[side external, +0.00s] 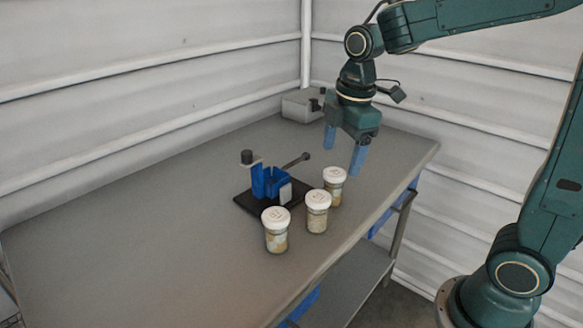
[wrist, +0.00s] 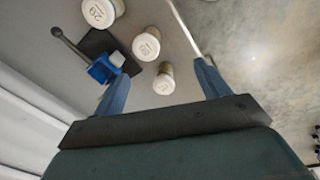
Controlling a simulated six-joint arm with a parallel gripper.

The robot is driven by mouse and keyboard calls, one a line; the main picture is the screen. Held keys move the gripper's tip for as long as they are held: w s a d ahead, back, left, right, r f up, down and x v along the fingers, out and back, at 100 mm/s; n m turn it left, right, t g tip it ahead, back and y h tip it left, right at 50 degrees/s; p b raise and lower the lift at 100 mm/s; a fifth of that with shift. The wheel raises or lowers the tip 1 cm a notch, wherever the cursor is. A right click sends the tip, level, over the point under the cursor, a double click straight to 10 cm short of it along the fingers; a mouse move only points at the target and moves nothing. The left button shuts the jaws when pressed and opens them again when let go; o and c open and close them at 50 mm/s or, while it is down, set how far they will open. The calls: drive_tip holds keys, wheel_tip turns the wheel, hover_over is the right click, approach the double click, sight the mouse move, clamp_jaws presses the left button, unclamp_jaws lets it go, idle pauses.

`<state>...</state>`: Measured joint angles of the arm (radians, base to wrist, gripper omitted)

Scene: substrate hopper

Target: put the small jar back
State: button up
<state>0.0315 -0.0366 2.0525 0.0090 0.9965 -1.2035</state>
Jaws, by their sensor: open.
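Three clear jars with white lids stand upright in a row near the table's front edge: a near one (side external: 275,238), a middle one (side external: 317,216) and a far one (side external: 334,190). The far jar's lid looks smallest in the wrist view (wrist: 164,84), but I cannot tell surely which is the small jar. The lid markings are too small to read surely. My gripper (side external: 343,160) is open and empty above the far jar, blue fingers pointing down. In the wrist view the far jar shows between the fingertips (wrist: 162,70), apart from both.
A blue clamp-like device (side external: 264,182) with a lever arm stands on a black base plate (side external: 247,203) beside the jars. A grey box (side external: 301,105) sits in the back corner. The left part of the grey table (side external: 120,245) is clear. Ribbed walls close the back.

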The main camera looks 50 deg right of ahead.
drive_tip(key=s+a+r+m+t, duration=0.1)
drive_tip(key=s+m+t, duration=0.3)
drive_tip(key=s+m, duration=0.9)
drive_tip(key=shift+s+r, duration=0.7)
drive_tip(key=shift+s, duration=0.7)
drive_tip(key=shift+a, duration=0.1)
